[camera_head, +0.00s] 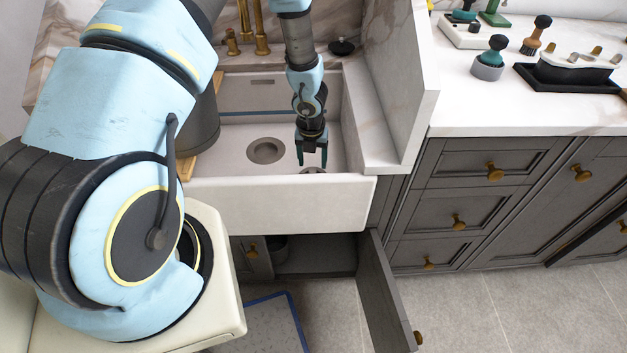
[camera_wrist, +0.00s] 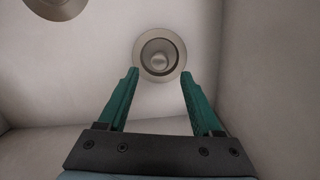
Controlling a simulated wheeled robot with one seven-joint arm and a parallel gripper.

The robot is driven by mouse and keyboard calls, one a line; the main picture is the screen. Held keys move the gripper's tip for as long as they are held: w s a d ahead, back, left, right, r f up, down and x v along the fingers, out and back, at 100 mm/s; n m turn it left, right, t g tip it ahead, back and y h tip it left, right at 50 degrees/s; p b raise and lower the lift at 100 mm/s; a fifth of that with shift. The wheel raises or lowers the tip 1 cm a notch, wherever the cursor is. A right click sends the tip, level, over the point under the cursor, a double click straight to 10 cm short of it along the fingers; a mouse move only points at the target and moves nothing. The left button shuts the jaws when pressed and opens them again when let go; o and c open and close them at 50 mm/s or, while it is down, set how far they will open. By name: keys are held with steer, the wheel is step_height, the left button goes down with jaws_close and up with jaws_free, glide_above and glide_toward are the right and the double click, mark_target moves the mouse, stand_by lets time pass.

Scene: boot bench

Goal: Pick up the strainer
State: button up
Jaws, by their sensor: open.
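The strainer (camera_wrist: 160,53) is a round metal piece with a raised centre, at the sink floor, in the upper middle of the wrist view. In the head view only a thin part of the strainer (camera_head: 313,171) shows beneath my gripper (camera_head: 312,160); the sink's front wall and the fingers hide the rest. My gripper (camera_wrist: 159,74) is open, with its two green fingers pointing down into the sink. In the wrist view the fingertips lie either side of the strainer's lower part, with nothing between them. I cannot tell the exact height gap.
Another round drain (camera_head: 265,150) lies left in the white sink (camera_head: 275,203). A marble side panel (camera_head: 408,85) rises right of the sink. A dark grey bin-like cylinder (camera_head: 203,118) stands at the left. A cabinet door (camera_head: 380,290) hangs open below. Brushes and holders stand on the right counter.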

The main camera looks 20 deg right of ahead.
mark_target(313, 170)
steer(key=shift+w+d+f+b, duration=0.1)
steer(key=shift+w+f+b, duration=0.05)
steer(key=shift+f, duration=0.85)
steer(key=shift+w+d+f+b, duration=0.1)
steer(key=shift+w+f+b, duration=0.1)
steer(key=shift+f, duration=0.75)
steer(key=shift+w+d+f+b, duration=0.1)
steer(key=shift+w+f, duration=0.05)
steer(key=shift+f, duration=0.85)
steer(key=shift+c, duration=0.3)
jaws_close()
